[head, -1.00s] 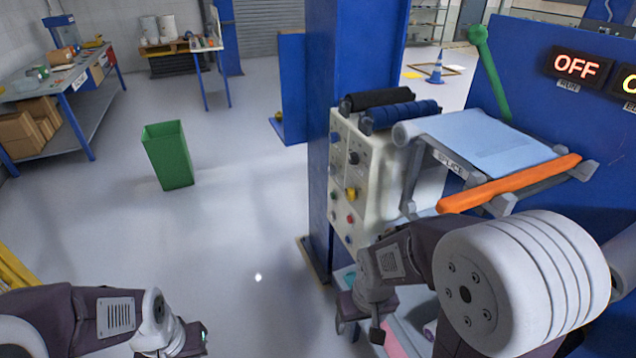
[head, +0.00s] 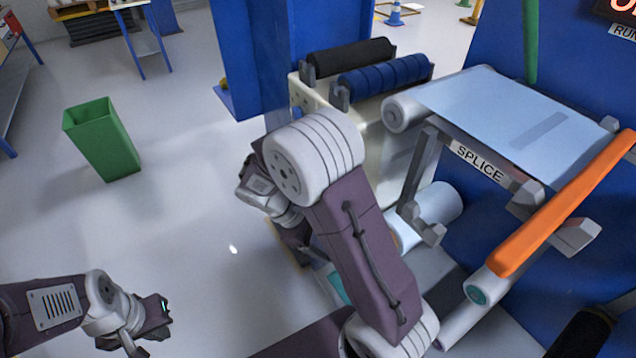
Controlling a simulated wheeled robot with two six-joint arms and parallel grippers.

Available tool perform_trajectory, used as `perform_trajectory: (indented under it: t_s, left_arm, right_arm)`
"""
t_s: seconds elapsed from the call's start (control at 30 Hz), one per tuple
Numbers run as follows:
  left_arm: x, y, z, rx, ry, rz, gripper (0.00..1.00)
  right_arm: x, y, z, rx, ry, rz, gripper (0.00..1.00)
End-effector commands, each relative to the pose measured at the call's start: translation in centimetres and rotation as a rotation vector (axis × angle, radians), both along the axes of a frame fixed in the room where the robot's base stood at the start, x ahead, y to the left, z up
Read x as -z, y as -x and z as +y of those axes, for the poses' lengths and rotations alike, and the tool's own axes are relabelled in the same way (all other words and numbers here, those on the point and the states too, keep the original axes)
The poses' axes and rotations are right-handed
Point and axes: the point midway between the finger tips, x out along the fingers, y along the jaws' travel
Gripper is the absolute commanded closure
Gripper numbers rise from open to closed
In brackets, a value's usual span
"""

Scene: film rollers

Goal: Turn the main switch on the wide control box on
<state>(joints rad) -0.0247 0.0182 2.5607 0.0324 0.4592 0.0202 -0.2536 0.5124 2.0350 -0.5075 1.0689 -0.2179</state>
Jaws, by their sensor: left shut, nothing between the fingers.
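A cream control box (head: 375,151) stands against the blue post, below a black and a blue roller. Whether it is the wide control box I cannot tell. My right arm crosses in front and hides nearly all of its knobbed face; only a strip (head: 299,94) shows at the top left. I cannot make out a main switch. My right gripper (head: 291,236) is mostly hidden behind its own wrist, low in front of the box; its jaws cannot be made out. My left gripper (head: 136,345) is at the lower left, shut and empty, far from the box.
The splice table (head: 480,115) with an orange bar (head: 565,205) juts out right of the box. A green handle (head: 530,40) rises behind it. A white roll (head: 437,204) lies below. A green bin (head: 103,140) stands on open floor at the left.

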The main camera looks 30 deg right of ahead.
Motion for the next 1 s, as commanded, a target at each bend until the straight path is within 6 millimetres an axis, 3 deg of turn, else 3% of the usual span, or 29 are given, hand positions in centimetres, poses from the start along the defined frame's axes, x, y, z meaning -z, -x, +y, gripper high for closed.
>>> perform_trajectory:
  t_s: [0.03, 0.23, 0.43, 0.57, 0.7, 0.83, 1.0]
  left_arm:
    - [0.9, 0.0, 0.0, 0.0, 0.0, 0.0, 1.0]
    - [3.1, 0.0, 0.0, 0.0, 0.0, 0.0, 1.0]
    - [5.2, 0.0, 0.0, 0.0, 0.0, 0.0, 1.0]
    - [5.3, 0.0, 0.0, 0.0, 0.0, 0.0, 1.0]
    - [5.2, 0.0, 0.0, 0.0, 0.0, 0.0, 1.0]
    - [5.0, -0.1, 0.0, 0.0, 0.0, 0.0, 1.0]
    - [4.9, -0.1, 0.0, 0.0, 0.0, 0.0, 1.0]
  right_arm:
    - [0.9, -1.0, -0.4, -0.068, 0.056, 0.045, 0.32]
    - [1.1, -6.5, -1.5, -0.36, 0.391, 0.237, 0.32]
    - [-0.1, -12.5, 1.2, -0.565, 0.802, 0.37, 0.32]
    - [-1.1, -13.6, 2.7, -0.595, 0.925, 0.393, 0.32]
    - [-1.5, -13.7, 2.6, -0.595, 0.937, 0.394, 0.32]
    - [-1.5, -13.8, 0.7, -0.592, 0.934, 0.395, 0.32]
    - [-1.5, -14.1, -3.0, -0.591, 0.933, 0.396, 0.32]
